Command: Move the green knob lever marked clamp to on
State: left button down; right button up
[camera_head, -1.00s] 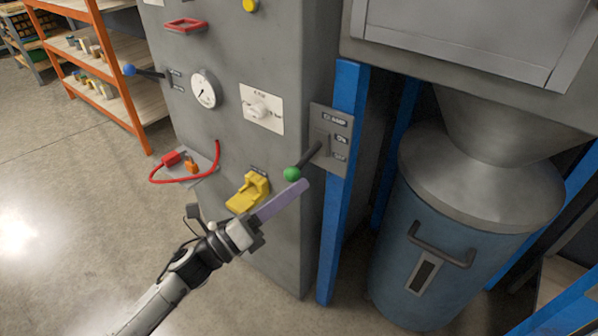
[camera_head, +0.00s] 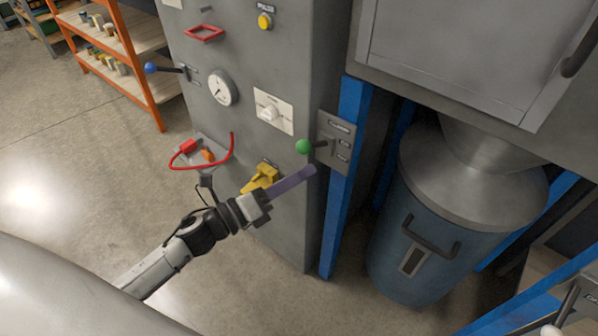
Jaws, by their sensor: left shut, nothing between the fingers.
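The clamp lever has a green knob (camera_head: 303,147) on a short dark stem. It sits on a grey label plate (camera_head: 337,142) at the cabinet's right edge, with a top label and two smaller ones below, too small to read surely. The stem points out to the left, about level in the picture. My left gripper (camera_head: 311,171) is shut and empty, its long purple fingers reaching up to just below the knob. A small gap shows between the fingertips and the knob; whether they touch in depth I cannot tell.
A yellow lever or latch (camera_head: 261,177) is beside the left fingers. A blue post (camera_head: 338,215) and blue drum (camera_head: 408,275) stand right.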

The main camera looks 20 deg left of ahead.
pick_arm(q)
jog(key=s+a+r, duration=0.1)
jog(key=s+a, duration=0.1)
jog(key=s, duration=0.7)
jog(key=shift+a+r+b, duration=0.15)
jog(key=shift+a+b, duration=0.1)
jog(key=shift+b, duration=0.2)
